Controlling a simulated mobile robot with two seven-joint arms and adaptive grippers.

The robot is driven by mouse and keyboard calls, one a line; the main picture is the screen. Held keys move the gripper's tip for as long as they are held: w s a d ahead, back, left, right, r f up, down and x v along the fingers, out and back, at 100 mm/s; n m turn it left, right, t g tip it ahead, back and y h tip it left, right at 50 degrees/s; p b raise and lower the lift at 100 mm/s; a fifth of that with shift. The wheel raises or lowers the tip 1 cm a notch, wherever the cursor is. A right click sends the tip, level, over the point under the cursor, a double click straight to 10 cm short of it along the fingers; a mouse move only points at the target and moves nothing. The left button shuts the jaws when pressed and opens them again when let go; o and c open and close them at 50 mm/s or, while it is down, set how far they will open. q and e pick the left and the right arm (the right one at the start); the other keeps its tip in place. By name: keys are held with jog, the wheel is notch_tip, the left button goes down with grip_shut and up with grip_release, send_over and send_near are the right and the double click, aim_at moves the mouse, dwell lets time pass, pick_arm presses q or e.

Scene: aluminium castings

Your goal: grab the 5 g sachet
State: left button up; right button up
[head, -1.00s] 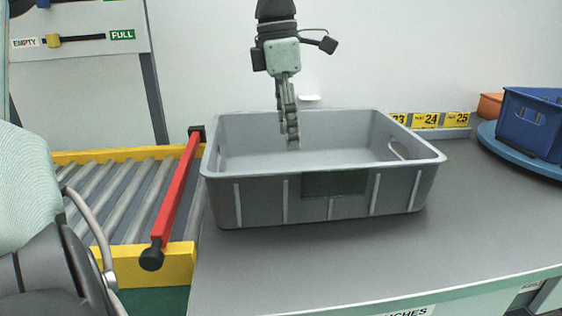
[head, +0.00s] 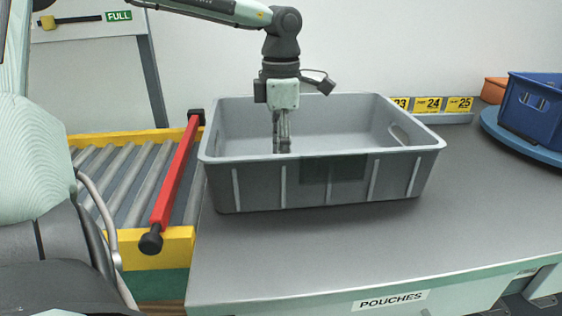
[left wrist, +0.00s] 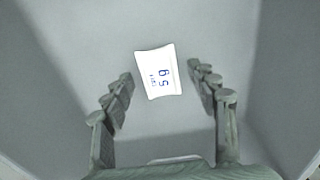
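The 5 g sachet (left wrist: 157,73) is small and white with blue print reading "5 g". In the left wrist view it lies slightly tilted on the floor of the grey bin (head: 322,185), in the gap between the fingertips. My left gripper (head: 283,146) points down inside the bin; in the left wrist view its fingers (left wrist: 161,76) are apart with nothing held. The bin's front wall hides the fingertips and the sachet in the head view. My right gripper is not in view.
The bin stands on a grey table (head: 400,240). A roller conveyor (head: 130,180) with a red bar (head: 174,185) is at left. A blue crate (head: 540,110) stands at right.

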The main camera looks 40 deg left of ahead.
pick_arm(q)
jog(key=c, duration=1)
